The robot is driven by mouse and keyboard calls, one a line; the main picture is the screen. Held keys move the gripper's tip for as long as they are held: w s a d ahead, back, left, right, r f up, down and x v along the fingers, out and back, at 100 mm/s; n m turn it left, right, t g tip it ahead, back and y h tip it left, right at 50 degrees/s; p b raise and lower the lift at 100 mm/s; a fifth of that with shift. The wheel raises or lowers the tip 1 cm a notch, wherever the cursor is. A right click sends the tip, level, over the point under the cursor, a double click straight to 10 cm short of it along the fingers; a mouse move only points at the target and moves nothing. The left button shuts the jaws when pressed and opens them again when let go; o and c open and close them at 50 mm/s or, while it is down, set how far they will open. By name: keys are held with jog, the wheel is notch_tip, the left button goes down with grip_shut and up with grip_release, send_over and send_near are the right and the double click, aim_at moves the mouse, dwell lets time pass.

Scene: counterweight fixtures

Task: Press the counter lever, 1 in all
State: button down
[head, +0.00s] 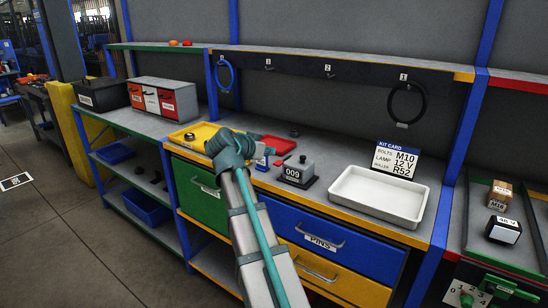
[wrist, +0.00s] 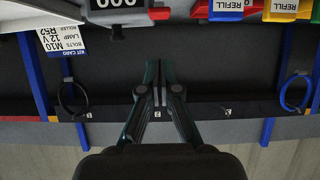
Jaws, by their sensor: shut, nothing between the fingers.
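The counter (head: 296,174) is a grey box with a dark number plate on the workbench, left of the white tray; its digits look like 009. A red-tipped lever (head: 284,160) shows at its left side. In the wrist view the counter (wrist: 116,12) is cut off by the top edge, upside down, with the red lever tip (wrist: 159,13) beside it. My gripper (wrist: 158,75) is shut and empty, its fingertips together, apart from the counter and lever. In the head view my arm reaches over the bench left of the counter, and the fingers cannot be made out.
A white tray (head: 376,195) and kit card (head: 397,159) stand right of the counter. Coloured refill bins (wrist: 229,7) show in the wrist view. Rings hang from the rail behind.

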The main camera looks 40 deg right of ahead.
jog(key=r+v, duration=0.1)
jog(key=v, duration=0.5)
jog(key=shift+d+r, duration=0.1)
dwell(0.6)
